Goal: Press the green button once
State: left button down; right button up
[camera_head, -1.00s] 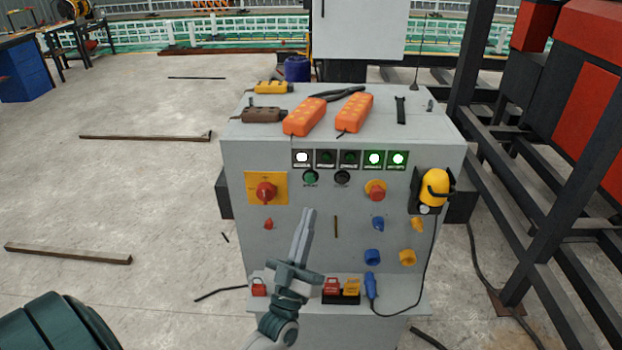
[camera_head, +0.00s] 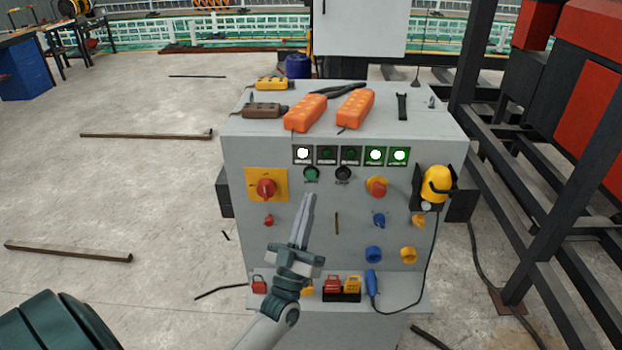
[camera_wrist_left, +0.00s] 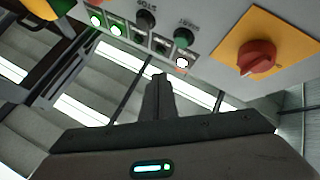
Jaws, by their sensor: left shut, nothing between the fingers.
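The green button (camera_head: 311,174) sits on the upper left of the grey cabinet's front panel, under the row of indicator lamps. It also shows in the left wrist view (camera_wrist_left: 183,38), where the label beside it reads START. My left gripper (camera_head: 309,199) is shut and empty, its fingers pointing up at the panel just below the green button in the head view. In the left wrist view the shut fingers (camera_wrist_left: 157,80) appear apart from the button. The exact gap to the panel is hard to tell. My right gripper is not in view.
A black STOP button (camera_head: 343,173) is right of the green one. A red rotary switch (camera_head: 266,188) on a yellow plate is to the left. A red emergency button (camera_head: 377,187) is farther right. Orange pendants (camera_head: 306,113) lie on the cabinet top (camera_head: 240,128).

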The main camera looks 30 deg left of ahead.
aim_at(311, 176)
pick_arm(q)
jog(key=w+a, duration=0.1)
jog(key=w+b, duration=0.1)
jog(key=w, duration=0.1)
jog(key=w+a, duration=0.1)
jog(key=shift+w+a, duration=0.25)
jog(key=shift+a, duration=0.1)
dwell(1.0)
jog(key=shift+b, duration=0.3)
dwell(0.6)
jog(key=shift+w+a, duration=0.25)
jog(key=shift+w, duration=0.15)
jog(key=shift+w, duration=0.1)
dwell(0.5)
